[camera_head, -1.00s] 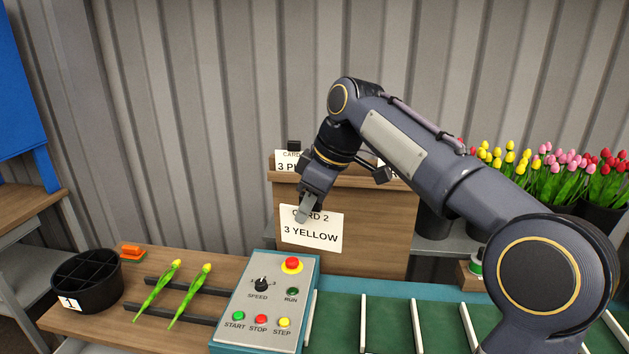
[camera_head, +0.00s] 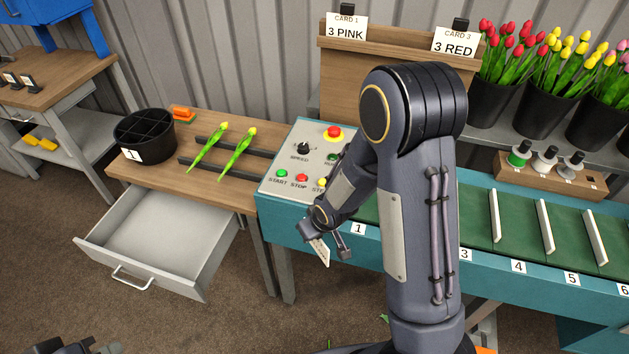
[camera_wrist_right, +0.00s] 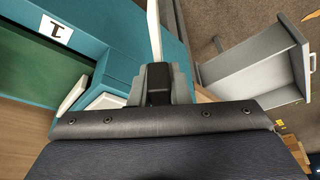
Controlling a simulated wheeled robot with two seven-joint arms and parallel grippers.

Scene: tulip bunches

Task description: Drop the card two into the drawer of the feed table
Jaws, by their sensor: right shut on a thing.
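My right gripper (camera_head: 326,245) is shut on the white card two (camera_head: 321,254), which hangs tilted before the front of the teal conveyor; its print is not readable. In the right wrist view the card shows edge-on as a white strip (camera_wrist_right: 155,35) between the fingers. The feed table (camera_head: 128,166) is wooden, with its grey drawer (camera_head: 150,235) pulled out and empty. The drawer is to the left of the card in the head view, and also shows in the right wrist view (camera_wrist_right: 245,70). My left gripper (camera_head: 78,346) is partly cut off at the bottom left.
On the feed table are a black divided pot (camera_head: 145,135) and two yellow tulips. A wooden rack (camera_head: 350,60) holds cards one and three. Floor is free around the drawer.

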